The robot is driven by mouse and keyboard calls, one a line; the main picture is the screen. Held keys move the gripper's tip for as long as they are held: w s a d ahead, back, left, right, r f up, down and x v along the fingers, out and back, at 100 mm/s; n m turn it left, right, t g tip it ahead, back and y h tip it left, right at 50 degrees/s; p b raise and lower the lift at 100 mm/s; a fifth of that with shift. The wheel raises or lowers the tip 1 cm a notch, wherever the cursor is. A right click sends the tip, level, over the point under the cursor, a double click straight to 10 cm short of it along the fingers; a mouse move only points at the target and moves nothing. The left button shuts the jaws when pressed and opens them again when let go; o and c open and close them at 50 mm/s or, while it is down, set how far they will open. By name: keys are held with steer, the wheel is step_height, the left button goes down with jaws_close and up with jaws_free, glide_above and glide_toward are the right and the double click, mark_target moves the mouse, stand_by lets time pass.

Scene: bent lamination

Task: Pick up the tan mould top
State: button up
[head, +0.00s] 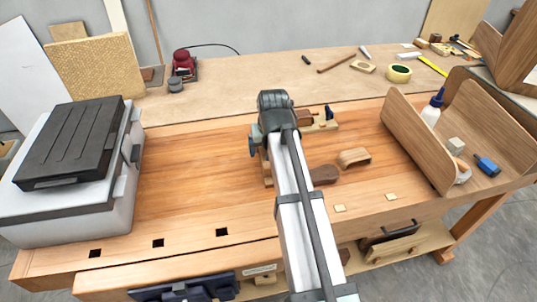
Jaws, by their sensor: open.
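A small tan arched wooden block (354,157) lies on the bench right of my arm; it may be the tan mould top, but I cannot be sure. A darker brown rounded wooden piece (323,174) lies just left of it, partly behind my arm. A light wooden base (322,126) with dark parts on it stands farther back, also partly covered by my arm. A sliver of tan wood shows left of my arm. My arm reaches up over the bench middle and hides my gripper's fingers and what is beneath them.
A white case with a black ribbed lid (70,141) stands at the left. An open curved wooden form (413,137) at the right holds a bottle (431,114) and a blue-handled tool (487,165). The bench left of my arm (190,175) is clear.

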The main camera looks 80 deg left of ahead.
steer(key=c, duration=1.4)
steer(key=shift+o, duration=0.2)
step_height(320, 180, up, 9)
steer(key=shift+r, duration=0.1)
steer(key=w+a, duration=1.1)
steer(key=w, duration=0.4)
steer(key=a+n+g+h, duration=0.1)
steer(key=n, duration=0.5)
steer(key=s+a+r+n+g+h, duration=0.1)
steer(key=n, duration=0.5)
steer(key=s+a+r+n+g+h, duration=0.1)
steer(key=n, duration=0.5)
steer(key=shift+r, duration=0.1)
